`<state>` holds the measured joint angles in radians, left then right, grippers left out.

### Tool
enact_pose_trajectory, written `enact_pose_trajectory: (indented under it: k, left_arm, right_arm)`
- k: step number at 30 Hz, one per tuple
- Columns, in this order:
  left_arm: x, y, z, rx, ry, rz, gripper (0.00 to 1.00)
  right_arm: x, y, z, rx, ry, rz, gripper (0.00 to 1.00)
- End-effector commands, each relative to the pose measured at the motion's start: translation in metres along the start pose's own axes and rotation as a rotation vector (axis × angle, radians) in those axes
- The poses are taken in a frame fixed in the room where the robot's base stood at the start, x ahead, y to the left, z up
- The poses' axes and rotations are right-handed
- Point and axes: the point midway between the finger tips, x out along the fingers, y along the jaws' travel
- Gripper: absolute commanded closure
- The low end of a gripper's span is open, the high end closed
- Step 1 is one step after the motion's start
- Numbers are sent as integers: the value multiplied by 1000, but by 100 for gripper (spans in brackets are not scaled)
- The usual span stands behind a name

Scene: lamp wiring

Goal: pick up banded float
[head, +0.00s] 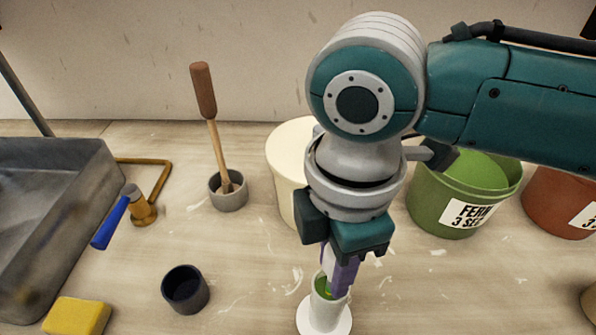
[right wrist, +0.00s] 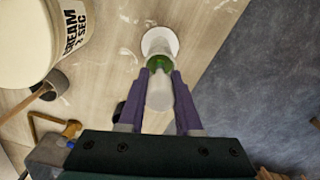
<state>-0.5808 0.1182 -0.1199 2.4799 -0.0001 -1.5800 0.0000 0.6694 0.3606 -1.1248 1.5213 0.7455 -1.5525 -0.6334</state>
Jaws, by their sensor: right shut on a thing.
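The banded float (right wrist: 160,92) is a pale, slim body with a green band, seen between my right fingers in the right wrist view. In the head view only a bit of green (head: 322,286) shows below the fingers. My right gripper (right wrist: 160,75) is shut on it, with a purple finger on each side. It points down in the head view (head: 336,283). The float's lower end is at a white tube-shaped holder on a round base (head: 325,316); I cannot tell how deep it sits. My left gripper is not in view.
A cream bucket (head: 288,165) stands behind my right gripper, and a green labelled bucket (head: 455,200) to its right. A dark cup (head: 185,288), a wooden-handled tool in a grey pot (head: 228,190), a yellow sponge (head: 77,316) and a grey basin (head: 45,215) are at left.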

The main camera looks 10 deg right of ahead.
Motion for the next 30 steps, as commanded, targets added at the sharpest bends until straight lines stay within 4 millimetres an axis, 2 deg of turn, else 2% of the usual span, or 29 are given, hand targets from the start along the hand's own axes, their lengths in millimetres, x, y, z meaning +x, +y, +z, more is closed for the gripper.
enact_pose_trajectory:
  k: [1,4,30]
  left_arm:
    - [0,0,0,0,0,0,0]
    - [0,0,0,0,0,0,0]
    - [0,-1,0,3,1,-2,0]
  right_arm:
    - [0,0,0,0,0,0,90]
    - [0,0,0,0,0,0,100]
    - [0,0,0,0,0,0,100]
